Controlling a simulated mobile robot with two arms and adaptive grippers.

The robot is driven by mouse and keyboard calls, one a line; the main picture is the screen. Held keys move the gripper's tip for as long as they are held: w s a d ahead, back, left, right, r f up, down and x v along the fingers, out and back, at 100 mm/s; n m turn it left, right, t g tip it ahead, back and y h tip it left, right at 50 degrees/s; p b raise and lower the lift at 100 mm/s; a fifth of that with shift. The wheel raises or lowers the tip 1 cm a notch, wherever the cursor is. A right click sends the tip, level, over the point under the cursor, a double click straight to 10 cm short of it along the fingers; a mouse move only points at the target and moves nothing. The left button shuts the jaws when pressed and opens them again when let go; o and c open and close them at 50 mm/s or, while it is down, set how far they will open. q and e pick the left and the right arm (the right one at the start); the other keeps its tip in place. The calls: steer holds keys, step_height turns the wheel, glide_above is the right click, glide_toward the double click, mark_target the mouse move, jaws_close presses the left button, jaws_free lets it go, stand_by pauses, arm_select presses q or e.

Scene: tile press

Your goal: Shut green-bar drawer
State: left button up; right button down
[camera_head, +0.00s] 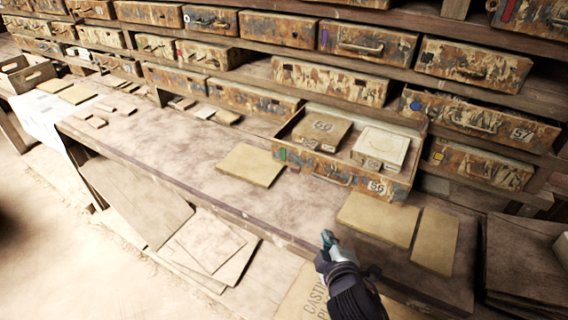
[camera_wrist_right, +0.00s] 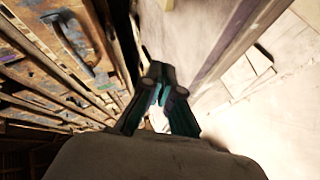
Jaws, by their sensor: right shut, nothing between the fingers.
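The green-bar drawer (camera_head: 347,180) stands pulled out from the rack over the bench in the head view. Its rusty front carries a green bar at the left, a handle in the middle and a "56" label at the right. Two tile blocks lie inside it, a brown one (camera_head: 322,131) and a pale one (camera_head: 381,147). My right gripper (camera_head: 327,238) is shut and empty at the bench's front edge, below and in front of the drawer, apart from it. The right wrist view also shows its fingers (camera_wrist_right: 160,95) closed together. My left gripper is not in view.
Flat tan tiles lie on the bench (camera_head: 180,145), one left of the drawer (camera_head: 250,165) and two to its right (camera_head: 378,219). Other closed drawers fill the rack behind. The floor at left is clear.

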steer(key=w+a+r+n+t+y, duration=0.4)
steer(key=w+a+r+n, duration=0.1)
steer(key=a+r+n, duration=0.35)
steer(key=p, duration=0.2)
glide_toward(285, 153)
steer(key=w+a, duration=0.3)
steer(key=a, duration=0.1)
steer(key=shift+w+d+r+m+p, duration=0.2)
steer(key=shift+w+d+m+p, duration=0.25)
steer(key=shift+w+d, duration=0.5)
steer(key=shift+w+d+f, duration=0.15)
steer(key=shift+w+d, duration=0.2)
steer(key=shift+w, duration=0.25)
